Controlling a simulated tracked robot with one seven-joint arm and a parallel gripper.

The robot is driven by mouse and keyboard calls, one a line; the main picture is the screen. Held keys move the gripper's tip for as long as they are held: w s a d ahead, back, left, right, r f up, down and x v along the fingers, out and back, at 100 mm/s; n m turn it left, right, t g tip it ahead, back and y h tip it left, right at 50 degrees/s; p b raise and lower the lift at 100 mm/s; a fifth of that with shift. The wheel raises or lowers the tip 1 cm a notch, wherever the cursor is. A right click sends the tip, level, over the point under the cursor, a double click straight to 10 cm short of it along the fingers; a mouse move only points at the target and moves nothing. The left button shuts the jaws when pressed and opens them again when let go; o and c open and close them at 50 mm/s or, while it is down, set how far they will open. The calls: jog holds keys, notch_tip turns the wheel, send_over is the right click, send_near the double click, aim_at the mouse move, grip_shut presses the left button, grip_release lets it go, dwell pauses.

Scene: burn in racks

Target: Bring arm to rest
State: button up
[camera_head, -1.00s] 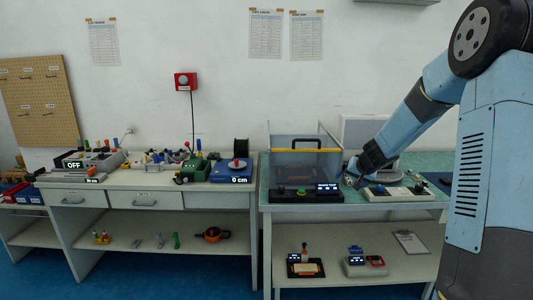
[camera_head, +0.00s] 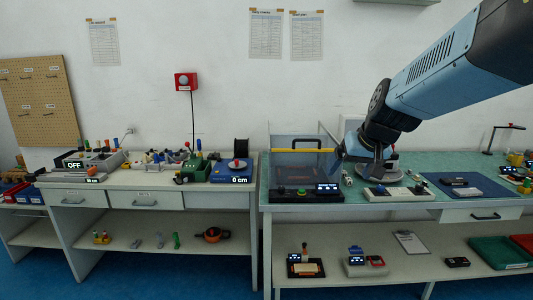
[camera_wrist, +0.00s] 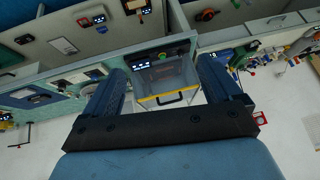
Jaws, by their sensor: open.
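My gripper (camera_wrist: 163,98) is open in the wrist view, its two dark blue fingers spread wide with nothing between them touching. Between and beyond the fingers shows a clear-walled box with a yellow bar (camera_wrist: 168,97). In the head view my arm reaches in from the upper right. My gripper (camera_head: 342,157) hangs above the right bench, beside the right end of the box's yellow bar (camera_head: 303,150). The fingertips are small and partly blurred against the bench there.
The right bench (camera_head: 290,207) carries a black control box (camera_head: 306,194) and a white panel (camera_head: 398,194). A blue mat (camera_head: 473,187) lies further right. The left bench holds a green machine (camera_head: 194,172) and a blue unit (camera_head: 232,171).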

jog(key=s+d+h, duration=0.1)
jog(key=s+d, duration=0.1)
jog(key=s, duration=1.6)
jog(key=shift+d+r+g+h, duration=0.35)
jog(key=shift+d+g+h, duration=0.05)
